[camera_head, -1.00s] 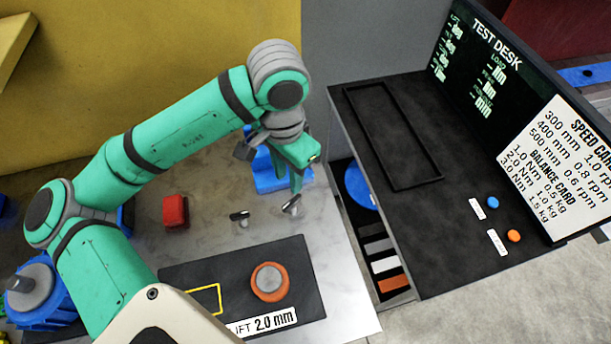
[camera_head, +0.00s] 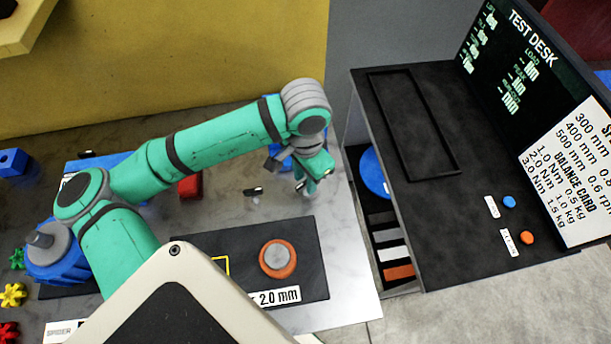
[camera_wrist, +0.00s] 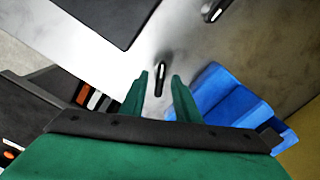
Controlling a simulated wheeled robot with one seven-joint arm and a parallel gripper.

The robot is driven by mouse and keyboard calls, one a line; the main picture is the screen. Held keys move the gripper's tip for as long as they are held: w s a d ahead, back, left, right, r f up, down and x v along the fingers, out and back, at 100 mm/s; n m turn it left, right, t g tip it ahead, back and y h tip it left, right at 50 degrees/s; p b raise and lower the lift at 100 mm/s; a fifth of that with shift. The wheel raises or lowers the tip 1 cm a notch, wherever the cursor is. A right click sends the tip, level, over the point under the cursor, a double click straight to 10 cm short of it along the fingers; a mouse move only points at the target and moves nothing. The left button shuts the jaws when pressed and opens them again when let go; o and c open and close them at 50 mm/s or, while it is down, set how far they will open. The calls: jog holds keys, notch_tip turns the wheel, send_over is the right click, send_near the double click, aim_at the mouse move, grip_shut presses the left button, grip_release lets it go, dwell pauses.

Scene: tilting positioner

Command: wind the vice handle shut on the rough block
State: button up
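My gripper (camera_head: 304,188) points down at the right part of the grey metal table. In the wrist view its two green fingers (camera_wrist: 160,76) are apart, with a small dark upright pin (camera_wrist: 161,79) with a pale top seen between their tips. I cannot tell whether the fingers touch it. A similar pin (camera_wrist: 214,11) stands farther off; it also shows in the head view (camera_head: 253,191). A blue stepped body (camera_wrist: 215,95) lies beside the right finger. A red block (camera_head: 190,187) sits on the table, partly behind my arm. I cannot tell which part is the vice handle.
A dark plate (camera_head: 313,262) with an orange-rimmed grey disc (camera_head: 278,258) lies in front of my gripper. The black test desk (camera_head: 440,215) stands to the right, with a blue disc (camera_head: 374,172) in the gap. A yellow wall (camera_head: 200,60) is behind.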

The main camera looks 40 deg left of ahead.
aim_at(305, 181)
jog(key=shift+c, duration=0.2)
grip_shut()
jog(key=shift+o, duration=0.2)
grip_release()
jog(key=shift+r, duration=0.15)
notch_tip(305, 181, up, 11)
jog(key=shift+f, duration=0.2)
dwell(0.4)
